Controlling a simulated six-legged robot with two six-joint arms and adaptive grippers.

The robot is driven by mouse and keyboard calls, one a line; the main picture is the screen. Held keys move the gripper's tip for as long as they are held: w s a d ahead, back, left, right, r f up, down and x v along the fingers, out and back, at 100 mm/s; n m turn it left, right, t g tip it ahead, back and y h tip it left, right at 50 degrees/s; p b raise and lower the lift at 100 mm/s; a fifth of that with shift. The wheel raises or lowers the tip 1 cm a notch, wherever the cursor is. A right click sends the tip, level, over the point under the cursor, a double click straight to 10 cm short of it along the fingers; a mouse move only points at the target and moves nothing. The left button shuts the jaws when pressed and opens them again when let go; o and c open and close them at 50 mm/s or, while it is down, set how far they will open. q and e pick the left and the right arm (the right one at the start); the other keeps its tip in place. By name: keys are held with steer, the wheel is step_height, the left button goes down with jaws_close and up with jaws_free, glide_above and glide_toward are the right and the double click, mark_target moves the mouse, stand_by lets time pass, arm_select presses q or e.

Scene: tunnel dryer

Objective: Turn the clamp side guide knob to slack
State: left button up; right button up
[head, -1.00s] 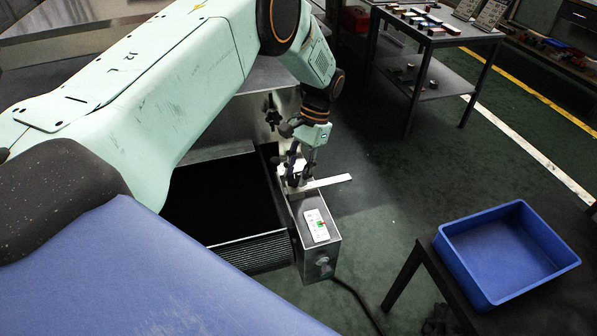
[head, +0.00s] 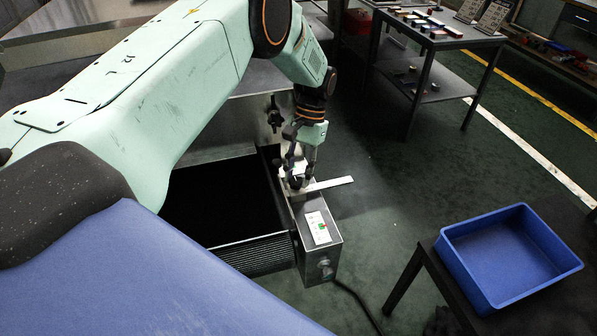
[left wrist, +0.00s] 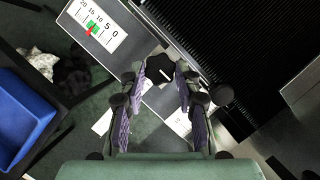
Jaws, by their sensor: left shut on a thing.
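The clamp side guide knob is a black lobed knob (left wrist: 160,70) with a pale line on its face, seen in the left wrist view between the fingers of my left gripper (left wrist: 162,82). In the head view my left gripper (head: 297,180) points down onto the metal side box, and its fingers mostly hide the knob. The left gripper is shut on the knob. A white scale plate (head: 318,227) with a green band and red pointer lies on the box top; it also shows in the left wrist view (left wrist: 96,24). My right gripper is not in view.
A pale flat strip (head: 331,184) sticks out right from beside the knob. A dark ribbed belt (head: 262,252) runs left of the box. A second black knob (head: 274,112) stands behind. A blue bin (head: 510,255) sits on a dark table at the right.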

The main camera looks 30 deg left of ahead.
arm_select(q)
steer(key=o, duration=0.8)
steer(key=shift+s+f, duration=0.25)
steer(key=shift+s, duration=0.05)
steer(key=shift+c, duration=0.2)
steer(key=o, duration=0.4)
steer(key=shift+w+r, duration=0.1)
steer(key=shift+w, duration=0.05)
steer(key=shift+w+r, duration=0.1)
steer(key=v, duration=1.2)
